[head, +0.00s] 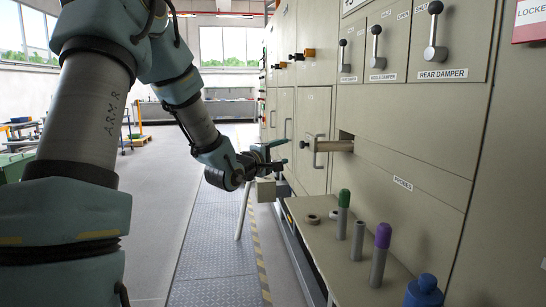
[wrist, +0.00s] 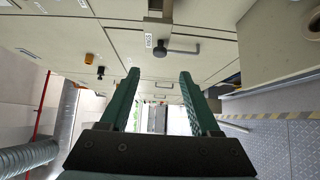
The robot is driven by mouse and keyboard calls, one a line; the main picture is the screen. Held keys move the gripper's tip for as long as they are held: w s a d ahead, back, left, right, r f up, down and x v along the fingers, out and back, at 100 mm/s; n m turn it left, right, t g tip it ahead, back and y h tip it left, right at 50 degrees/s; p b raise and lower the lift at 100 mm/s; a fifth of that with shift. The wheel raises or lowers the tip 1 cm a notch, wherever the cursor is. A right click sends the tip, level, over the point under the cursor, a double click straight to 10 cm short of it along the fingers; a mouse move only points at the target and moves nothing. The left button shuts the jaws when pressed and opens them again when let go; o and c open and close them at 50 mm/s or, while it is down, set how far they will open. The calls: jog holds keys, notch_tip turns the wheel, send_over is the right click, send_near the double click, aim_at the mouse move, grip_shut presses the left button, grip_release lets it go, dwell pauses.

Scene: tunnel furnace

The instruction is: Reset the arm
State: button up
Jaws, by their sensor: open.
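My arm reaches forward on the left of the head view. My gripper (head: 268,155) is near the furnace front, to the left of a horizontal bar with a handle. In the wrist view my gripper (wrist: 158,85) shows two green fingers spread apart with nothing between them. The furnace (head: 400,120) is a long beige cabinet along the right. My gripper is apart from the handle.
A shelf (head: 345,265) below the slot carries a green-topped rod (head: 343,215), a grey tube (head: 358,240), a purple-topped rod (head: 380,255), rings (head: 313,218) and a blue object (head: 423,291). Damper levers (head: 435,30) stand out above.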

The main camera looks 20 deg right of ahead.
jog(key=s+a+f+m+g+y, duration=0.1)
jog(key=s+a+f+m+y, duration=0.1)
jog(key=a+f+y, duration=0.35)
jog(key=s+a+f+m+g+y+p, duration=0.1)
jog(key=s+a+f+y, duration=0.1)
jog(key=a, duration=0.7)
jog(key=s+a+f+m+g+y, duration=0.1)
jog(key=s+a+f+m+y, duration=0.1)
jog(key=a+f+y, duration=0.35)
jog(key=s+a+f+m+g+y, duration=0.1)
jog(key=s+a+m+g, duration=0.2)
jog(key=s+a, duration=0.9)
jog(key=s+g, duration=0.3)
jog(key=s, duration=0.1)
jog(key=shift+m, duration=0.4)
